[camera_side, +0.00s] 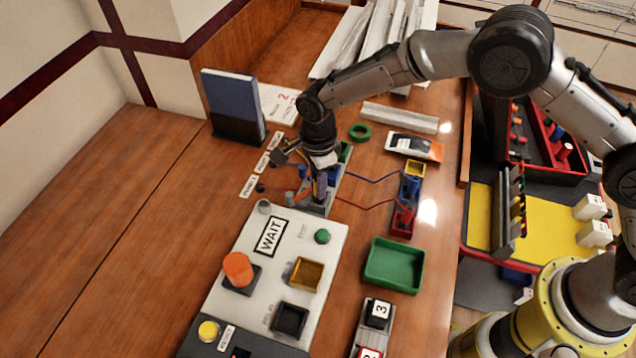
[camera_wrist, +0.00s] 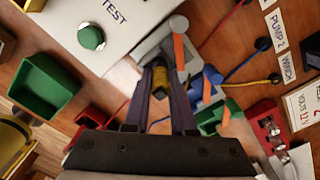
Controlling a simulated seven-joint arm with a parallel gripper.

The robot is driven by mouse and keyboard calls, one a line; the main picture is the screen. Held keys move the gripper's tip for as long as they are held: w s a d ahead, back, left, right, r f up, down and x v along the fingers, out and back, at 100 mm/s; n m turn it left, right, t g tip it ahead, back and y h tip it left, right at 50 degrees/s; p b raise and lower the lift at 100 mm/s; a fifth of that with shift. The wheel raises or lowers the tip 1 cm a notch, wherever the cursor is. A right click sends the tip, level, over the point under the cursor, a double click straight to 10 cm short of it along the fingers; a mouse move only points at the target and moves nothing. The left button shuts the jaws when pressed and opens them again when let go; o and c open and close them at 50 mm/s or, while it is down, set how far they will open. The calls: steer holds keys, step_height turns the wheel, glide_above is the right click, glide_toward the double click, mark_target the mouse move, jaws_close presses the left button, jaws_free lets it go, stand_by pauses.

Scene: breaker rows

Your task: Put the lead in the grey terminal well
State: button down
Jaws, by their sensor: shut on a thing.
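My gripper (camera_side: 318,198) points down over the row of terminal blocks in the side view. In the wrist view my gripper (camera_wrist: 160,85) is shut on the lead (camera_wrist: 160,77), whose yellow and black end shows between the fingers. The grey terminal block (camera_wrist: 168,37) lies just beyond the fingertips, with an orange lever on its right; it also shows under the gripper in the side view (camera_side: 313,210). The fingers hide much of the well, so I cannot tell whether the lead's tip is inside it. A blue block (camera_wrist: 207,80) sits beside the grey one.
A white panel (camera_side: 250,265) marked WAIT stands in front, with a green button (camera_side: 322,236). A green tray (camera_side: 393,265) is at the right. Red and blue wires cross the table near the blocks. A blue binder (camera_side: 233,105) stands behind; the left table is clear.

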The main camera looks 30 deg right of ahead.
steer(key=shift+f, duration=0.25)
steer(key=c, duration=0.8)
jaws_free()
steer(key=shift+o, duration=0.2)
step_height(320, 180, up, 12)
steer(key=shift+r, duration=0.15)
